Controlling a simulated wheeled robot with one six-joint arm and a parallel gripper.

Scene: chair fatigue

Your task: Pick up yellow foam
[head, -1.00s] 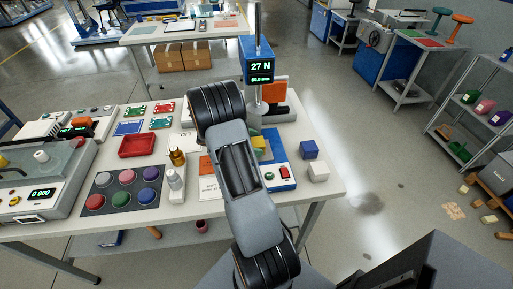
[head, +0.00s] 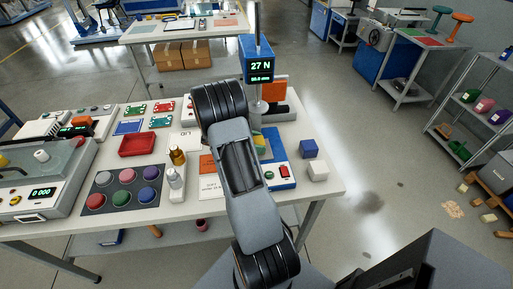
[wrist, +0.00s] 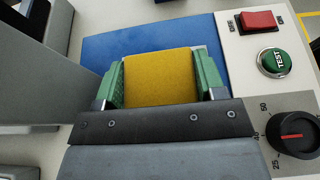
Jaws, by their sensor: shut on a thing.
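The yellow foam (wrist: 161,78) is a block with a flat top, in the middle of the wrist view. My gripper (wrist: 160,84) has green finger pads, one against each side of the foam, and is shut on it. The foam is over the blue plate of the force tester; I cannot tell whether it still touches the plate. In the head view, a small part of the yellow foam (head: 260,141) shows beside my arm, which hides most of the gripper.
The tester's display (head: 260,72) reads 27 N. A red switch (wrist: 258,22), a green TEST button (wrist: 273,63) and a black dial (wrist: 292,135) lie right of the foam. A blue cube (head: 309,149) and a white cube (head: 318,171) stand near the table's right edge.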

